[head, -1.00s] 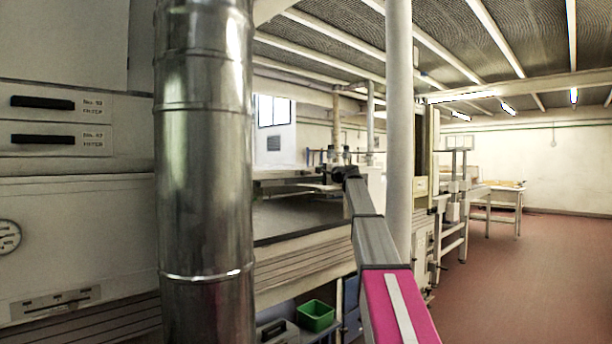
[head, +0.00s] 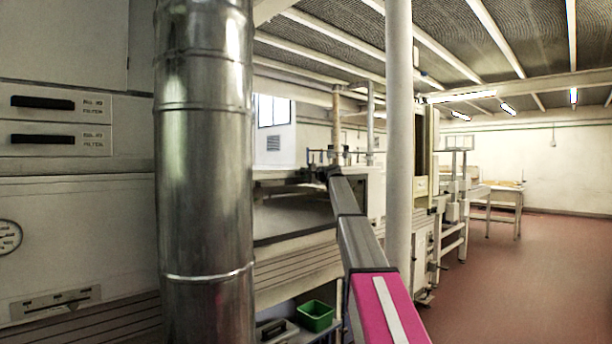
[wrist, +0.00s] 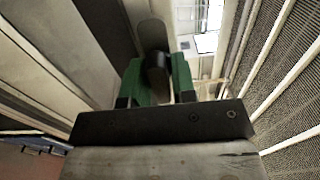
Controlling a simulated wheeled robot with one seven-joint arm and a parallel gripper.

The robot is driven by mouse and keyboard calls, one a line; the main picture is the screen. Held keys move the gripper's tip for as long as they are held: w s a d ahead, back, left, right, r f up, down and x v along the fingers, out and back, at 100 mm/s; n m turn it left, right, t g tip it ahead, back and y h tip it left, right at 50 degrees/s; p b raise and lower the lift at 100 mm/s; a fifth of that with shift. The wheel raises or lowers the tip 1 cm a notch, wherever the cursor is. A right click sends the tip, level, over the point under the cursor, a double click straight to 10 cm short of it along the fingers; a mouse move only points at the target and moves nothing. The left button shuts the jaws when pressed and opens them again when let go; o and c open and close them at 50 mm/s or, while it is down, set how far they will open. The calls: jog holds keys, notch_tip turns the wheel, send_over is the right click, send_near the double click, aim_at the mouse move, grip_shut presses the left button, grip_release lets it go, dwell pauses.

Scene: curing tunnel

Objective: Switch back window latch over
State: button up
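In the wrist view, the two green fingers of my gripper (wrist: 159,80) are apart. A dark upright knob or handle (wrist: 157,72) stands between them, with a grey rounded plate (wrist: 151,34) beyond it. This may be the latch, but I cannot be sure. I cannot tell whether both fingers press on it. In the head view, my gripper (head: 325,173) is small and dark at the far end of my arm, near the oven-like machine, and its fingers are not clear. A bright window (head: 273,110) is in the back wall.
A shiny metal duct (head: 205,150) stands close on the left, and a white post (head: 399,130) stands right of my arm. A green bin (head: 316,316) sits low beside the machine. The red floor (head: 530,270) at the right is open.

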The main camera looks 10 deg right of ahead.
jog(key=shift+n, duration=0.3)
jog(key=n, duration=0.3)
jog(key=shift+n, duration=0.4)
jog(key=n, duration=0.9)
jog(key=shift+n, duration=2.2)
jog(key=shift+f, duration=0.1)
jog(key=o, duration=0.8)
jog(key=shift+s+d, duration=0.1)
jog(key=shift+s, duration=0.05)
